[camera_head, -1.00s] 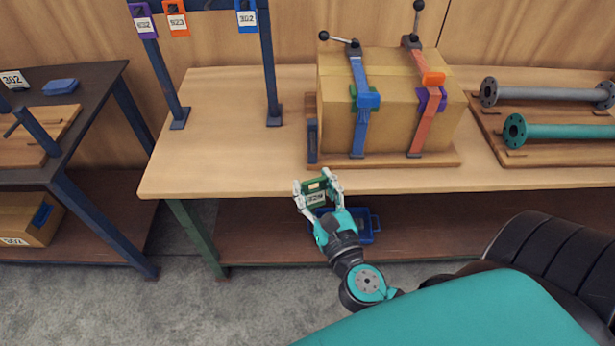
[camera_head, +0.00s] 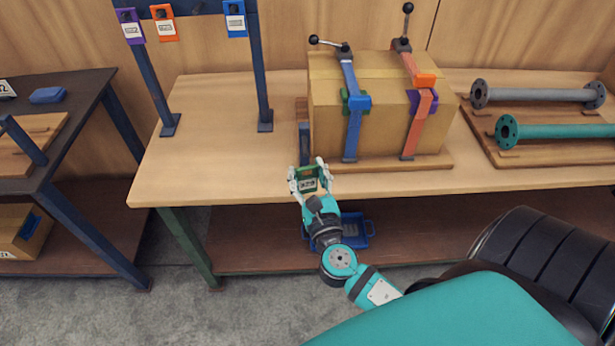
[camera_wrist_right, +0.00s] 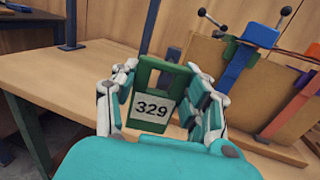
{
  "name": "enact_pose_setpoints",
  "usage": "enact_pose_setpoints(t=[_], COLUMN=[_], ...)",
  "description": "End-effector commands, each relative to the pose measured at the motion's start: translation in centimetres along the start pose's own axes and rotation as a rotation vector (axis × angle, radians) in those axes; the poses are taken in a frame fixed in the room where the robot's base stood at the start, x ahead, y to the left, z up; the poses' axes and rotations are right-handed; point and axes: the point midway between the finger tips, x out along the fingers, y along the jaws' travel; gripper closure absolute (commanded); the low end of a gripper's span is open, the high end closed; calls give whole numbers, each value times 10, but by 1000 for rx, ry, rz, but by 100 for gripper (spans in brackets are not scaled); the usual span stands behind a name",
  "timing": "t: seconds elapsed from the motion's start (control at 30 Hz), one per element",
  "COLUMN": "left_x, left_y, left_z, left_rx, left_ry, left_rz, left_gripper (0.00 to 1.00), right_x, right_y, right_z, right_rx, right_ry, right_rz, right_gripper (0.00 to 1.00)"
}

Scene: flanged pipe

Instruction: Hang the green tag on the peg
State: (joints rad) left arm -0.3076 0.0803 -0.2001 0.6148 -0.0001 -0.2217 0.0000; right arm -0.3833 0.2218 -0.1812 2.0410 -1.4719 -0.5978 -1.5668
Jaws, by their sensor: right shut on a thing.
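The green tag (camera_head: 306,181) is held in my right gripper (camera_head: 309,173) in front of the table's front edge, near the box. In the right wrist view the green tag (camera_wrist_right: 149,113) stands upright between the two fingers of my right gripper (camera_wrist_right: 158,95), with its slot at the top and a white label reading 329. A dark blue rack (camera_head: 260,75) stands on the table at the upper left. Purple (camera_head: 131,27), orange (camera_head: 164,24) and blue (camera_head: 236,21) tags hang from its crossbar. The pegs are too small to make out. My left gripper is not in view.
A cardboard box (camera_head: 400,130) with blue and orange clamp straps sits on a wooden board right of the rack. Grey (camera_head: 540,94) and teal (camera_head: 560,131) flanged pipes lie at the right. The table's left front (camera_head: 200,180) is clear. A blue bin (camera_head: 355,232) is on the lower shelf.

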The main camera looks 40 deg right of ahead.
Motion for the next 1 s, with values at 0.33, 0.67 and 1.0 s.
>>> enact_pose_setpoints(t=[0.33, 0.67, 1.0], left_x=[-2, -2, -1], left_y=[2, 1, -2], left_z=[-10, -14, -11], left_rx=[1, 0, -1], left_ry=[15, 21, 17], left_rz=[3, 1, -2], left_gripper=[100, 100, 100], right_x=[18, 34, 50], right_y=[-4, -7, -11], right_z=[0, -2, -5], right_rx=[0, -1, 0], right_ry=[-2, -2, -2], right_rz=[-1, 0, 0], right_gripper=[76, 76, 76])
